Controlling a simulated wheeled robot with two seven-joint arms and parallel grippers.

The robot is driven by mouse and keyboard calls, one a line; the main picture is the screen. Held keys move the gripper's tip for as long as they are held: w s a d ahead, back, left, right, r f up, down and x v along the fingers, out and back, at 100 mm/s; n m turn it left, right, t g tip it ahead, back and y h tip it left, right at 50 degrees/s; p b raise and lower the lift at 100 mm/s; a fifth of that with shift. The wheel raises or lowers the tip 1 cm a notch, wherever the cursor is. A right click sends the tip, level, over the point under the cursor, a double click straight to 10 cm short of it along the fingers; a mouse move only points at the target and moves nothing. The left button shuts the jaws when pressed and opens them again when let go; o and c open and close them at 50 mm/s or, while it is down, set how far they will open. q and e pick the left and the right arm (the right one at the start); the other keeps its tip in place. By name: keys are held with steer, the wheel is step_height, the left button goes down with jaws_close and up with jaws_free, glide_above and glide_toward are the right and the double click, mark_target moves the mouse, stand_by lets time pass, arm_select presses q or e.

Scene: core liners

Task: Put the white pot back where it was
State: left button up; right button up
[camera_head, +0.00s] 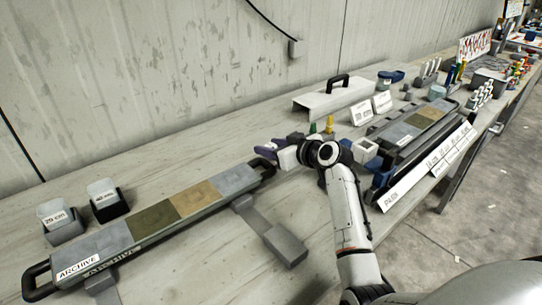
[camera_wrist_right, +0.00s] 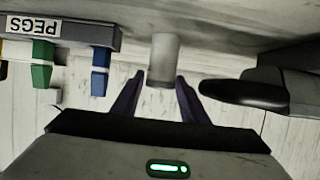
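My right gripper (camera_head: 262,150) reaches in over the middle of the table, with dark purple fingers pointing left beside the black handle of the archive tray (camera_head: 190,198). In the right wrist view, which is upside down, a plain whitish cylinder, taken as the white pot (camera_wrist_right: 164,58), stands between the fingertips of the right gripper (camera_wrist_right: 160,80). The fingers are close against its sides and look shut on it. Whether its base touches the table is unclear. In the head view the pot is largely hidden at the fingers. My left gripper is not in view.
A pegs rack (camera_wrist_right: 75,32) with green and blue pegs is near the gripper. A white cube-like block (camera_head: 365,150) and another long tray (camera_head: 415,122) lie to the right. A white cover with a black handle (camera_head: 335,98) stands behind.

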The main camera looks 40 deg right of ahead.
steer(key=c, duration=1)
